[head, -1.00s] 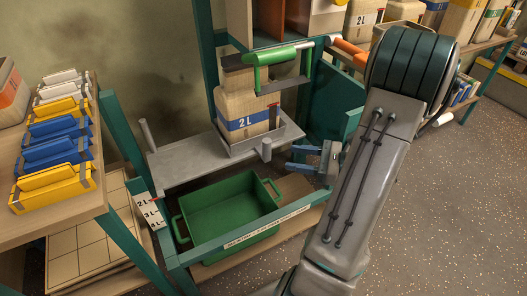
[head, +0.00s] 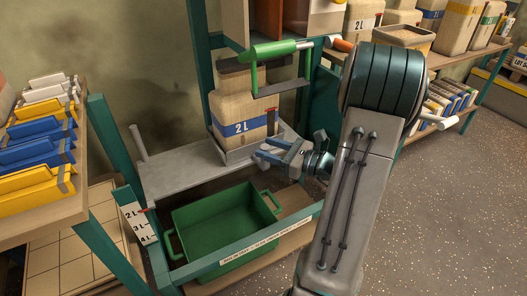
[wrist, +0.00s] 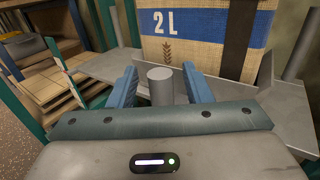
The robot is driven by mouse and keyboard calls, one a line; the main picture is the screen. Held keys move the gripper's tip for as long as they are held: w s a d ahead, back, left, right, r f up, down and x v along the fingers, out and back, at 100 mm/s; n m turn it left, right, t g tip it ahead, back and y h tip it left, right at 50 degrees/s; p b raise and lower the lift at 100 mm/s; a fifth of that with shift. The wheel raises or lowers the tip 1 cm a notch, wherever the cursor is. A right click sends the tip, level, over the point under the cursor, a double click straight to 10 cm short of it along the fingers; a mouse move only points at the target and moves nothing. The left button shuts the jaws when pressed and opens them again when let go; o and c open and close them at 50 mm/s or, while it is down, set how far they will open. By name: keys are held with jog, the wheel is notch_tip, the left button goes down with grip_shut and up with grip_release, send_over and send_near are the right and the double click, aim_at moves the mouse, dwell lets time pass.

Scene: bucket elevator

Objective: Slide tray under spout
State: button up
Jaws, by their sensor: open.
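A 2 L container (head: 238,112) with a blue band stands on a small grey tray (head: 236,157) on the grey shelf. My gripper (head: 268,153) is at the tray's front right corner, with its blue fingers pointing left. In the wrist view, a short grey upright peg (wrist: 160,86) stands between the two open fingers (wrist: 162,92), with a gap visible on both sides. The container also shows behind the peg in the wrist view (wrist: 202,38).
A green bin (head: 222,220) with side handles sits below the shelf (head: 175,178), behind a labelled front rail. Another grey post (head: 139,143) rises at the shelf's left end. A rack of yellow, blue and white blocks (head: 40,150) stands at left. The shelf's left part is bare.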

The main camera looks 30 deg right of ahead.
jog(key=shift+x, duration=0.85)
grip_shut()
jog(key=shift+d, duration=0.1)
